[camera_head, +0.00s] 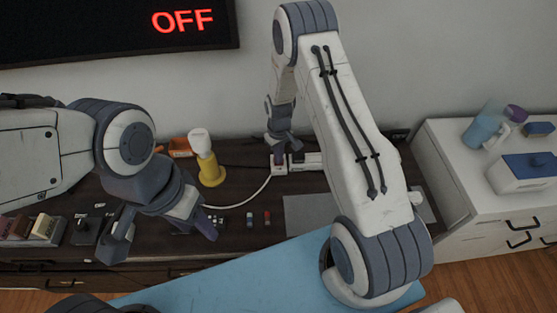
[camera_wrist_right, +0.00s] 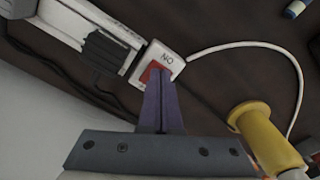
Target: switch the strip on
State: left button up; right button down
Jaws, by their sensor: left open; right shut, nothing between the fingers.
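The white power strip (camera_head: 308,161) lies on the dark cabinet top near the wall; it also shows in the right wrist view (camera_wrist_right: 72,22). Its end block has a red switch (camera_wrist_right: 150,72) beside lettering that reads ON upside down. A dark plug sits in the strip. My right gripper (camera_head: 280,165) points down at the switch end. In the right wrist view its shut fingers (camera_wrist_right: 160,88) overlap the switch and partly hide it; I cannot tell whether they touch it. My left gripper (camera_head: 162,242) is open and empty at the cabinet's front edge, away from the strip.
A wall screen (camera_head: 120,25) reads OFF in red. A yellow and white bottle-like object (camera_head: 210,170) stands left of the strip, near the white cord (camera_head: 245,199). Small items lie along the cabinet front. A white cabinet (camera_head: 455,175) with boxes stands at right.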

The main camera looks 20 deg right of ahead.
jog(key=shift+f, duration=0.35)
jog(key=shift+r+p, duration=2.25)
jog(key=shift+r, duration=1.25)
